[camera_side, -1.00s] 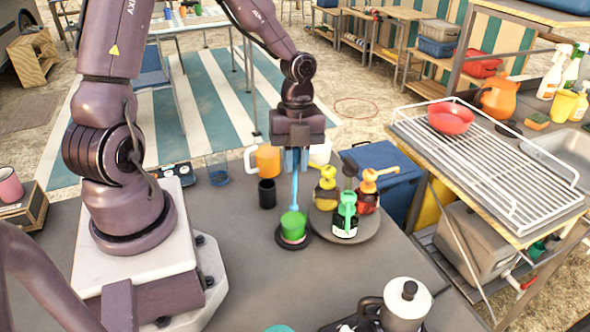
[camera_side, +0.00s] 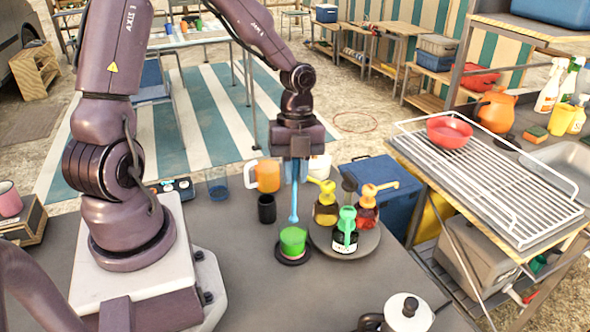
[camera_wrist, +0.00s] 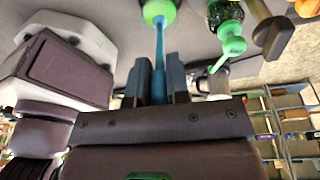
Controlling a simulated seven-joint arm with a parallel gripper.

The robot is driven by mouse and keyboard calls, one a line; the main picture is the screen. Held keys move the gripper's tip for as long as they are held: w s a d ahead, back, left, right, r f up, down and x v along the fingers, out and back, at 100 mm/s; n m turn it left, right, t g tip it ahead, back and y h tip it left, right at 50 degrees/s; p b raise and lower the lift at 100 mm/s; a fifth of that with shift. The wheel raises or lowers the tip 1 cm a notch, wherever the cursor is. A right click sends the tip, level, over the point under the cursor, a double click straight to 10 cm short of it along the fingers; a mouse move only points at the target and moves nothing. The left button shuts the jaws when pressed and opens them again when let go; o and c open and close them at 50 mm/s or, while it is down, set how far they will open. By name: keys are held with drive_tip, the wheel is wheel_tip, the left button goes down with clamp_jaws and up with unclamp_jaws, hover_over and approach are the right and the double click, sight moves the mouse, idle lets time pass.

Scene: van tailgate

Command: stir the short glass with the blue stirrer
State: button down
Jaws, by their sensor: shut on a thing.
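The short glass (camera_side: 293,242) looks green and stands on a dark round coaster (camera_side: 293,258) on the grey counter. In the wrist view the glass (camera_wrist: 160,10) is cut by the top edge. My gripper (camera_side: 297,166) is above it, shut on the blue stirrer (camera_side: 294,202). The stirrer hangs nearly upright, its lower end at the glass's mouth; I cannot tell how deep it reaches. In the wrist view the stirrer (camera_wrist: 159,50) runs from between the fingers to the glass.
A round grey tray (camera_side: 368,246) with pump bottles, including a green-topped one (camera_side: 346,228), stands close right of the glass. A black cup (camera_side: 266,209) and an orange mug (camera_side: 267,175) stand behind. A moka pot (camera_side: 405,313) stands at the front right. The counter's middle front is clear.

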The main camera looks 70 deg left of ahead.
drive_tip(key=shift+r, duration=0.1)
drive_tip(key=shift+r, duration=2.45)
